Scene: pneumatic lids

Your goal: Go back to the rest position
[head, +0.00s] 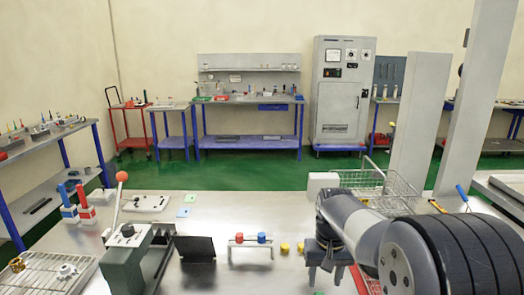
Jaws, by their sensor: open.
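My gripper (325,276) is at the lower right of the head view, pointing down over the steel worktable (225,207). Its two dark fingers stand apart, and no object shows between them. The arm reaches in from the right, with its dark ribbed link close to the camera. A small stand with a red and a blue cap (250,239) is further left. The arm hides part of the table at the right.
A green lever press with a red ball handle (122,177) stands front left, with a dark upright plate (195,247) beside it. A wire basket (397,188) is behind the arm. The table's middle back is mostly clear.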

